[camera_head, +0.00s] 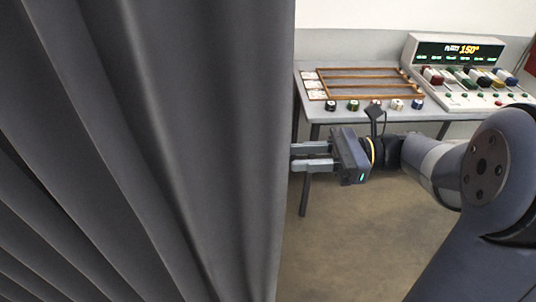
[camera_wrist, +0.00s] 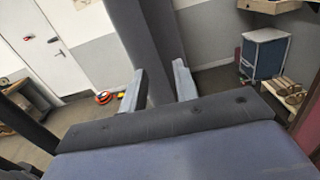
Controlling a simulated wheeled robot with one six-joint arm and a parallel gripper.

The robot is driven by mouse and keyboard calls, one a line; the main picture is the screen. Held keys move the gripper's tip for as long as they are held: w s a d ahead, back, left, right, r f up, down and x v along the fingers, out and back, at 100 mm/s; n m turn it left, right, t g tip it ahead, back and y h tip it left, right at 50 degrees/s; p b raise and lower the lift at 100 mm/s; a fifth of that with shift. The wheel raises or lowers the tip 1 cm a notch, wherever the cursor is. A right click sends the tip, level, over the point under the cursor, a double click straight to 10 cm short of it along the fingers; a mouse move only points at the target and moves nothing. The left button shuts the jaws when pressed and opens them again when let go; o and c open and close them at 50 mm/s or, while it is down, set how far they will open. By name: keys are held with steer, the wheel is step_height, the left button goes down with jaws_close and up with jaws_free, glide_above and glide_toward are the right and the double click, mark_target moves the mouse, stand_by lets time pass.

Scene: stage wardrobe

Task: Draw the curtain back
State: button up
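The dark grey curtain (camera_head: 150,120) hangs in deep folds over the left half of the head view. Its edge runs almost straight down near the middle. My gripper (camera_head: 291,157) points left at this edge, its two fingers parallel with a gap between them. The fingertips meet the curtain's edge in the head view, and their very ends may be hidden by it. In the wrist view the curtain (camera_wrist: 145,35) is a dark band beyond and between the fingertips of my gripper (camera_wrist: 157,68). I cannot tell whether the fingers touch the cloth.
A table (camera_head: 440,116) with a wooden rack (camera_head: 362,83) and a control console (camera_head: 470,75) stands behind my arm. The wrist view shows a white door (camera_wrist: 50,45), a blue-sided cabinet (camera_wrist: 265,53) and shoes on a rack (camera_wrist: 290,90). Floor between curtain and arm is clear.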

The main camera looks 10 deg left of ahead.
mark_target(268, 158)
steer(key=p+x, duration=0.1)
steer(key=x, duration=0.6)
jaws_close()
stand_by(0.6)
